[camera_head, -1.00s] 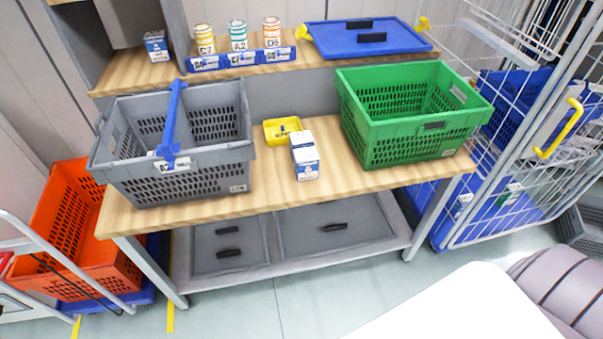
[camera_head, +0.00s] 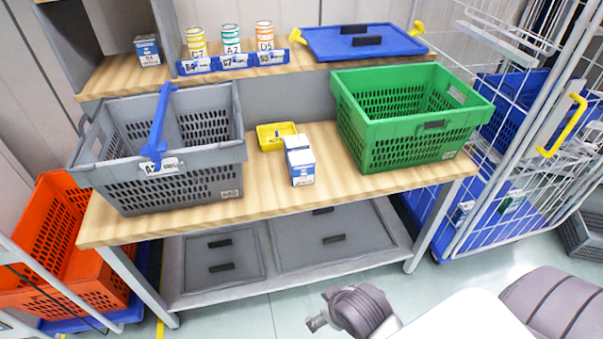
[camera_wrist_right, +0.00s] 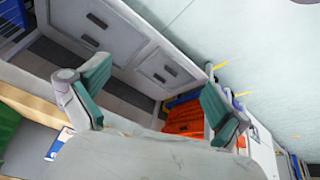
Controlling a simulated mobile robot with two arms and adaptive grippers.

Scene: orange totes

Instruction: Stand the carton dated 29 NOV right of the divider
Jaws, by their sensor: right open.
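Two white-and-blue cartons stand close together on the wooden table, a front one (camera_head: 301,168) and one behind it (camera_head: 296,143). Their dates are too small to read. A third dark-blue and white carton (camera_head: 148,50) stands on the upper shelf at left. A blue bar (camera_head: 159,125) runs across the grey basket (camera_head: 180,187); I cannot tell if it is the divider. My right gripper (camera_wrist_right: 155,98) is open and empty in the wrist view, away from the cartons; a white-and-blue carton shows at lower left there (camera_wrist_right: 57,146). My left gripper is not in view.
A green crate (camera_head: 405,124) stands right of the cartons, and a small yellow tray (camera_head: 276,136) is behind them. Orange totes (camera_head: 65,270) are at lower left. Several cans and a blue lid (camera_head: 362,42) sit on the upper shelf. The table front (camera_head: 270,192) is clear.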

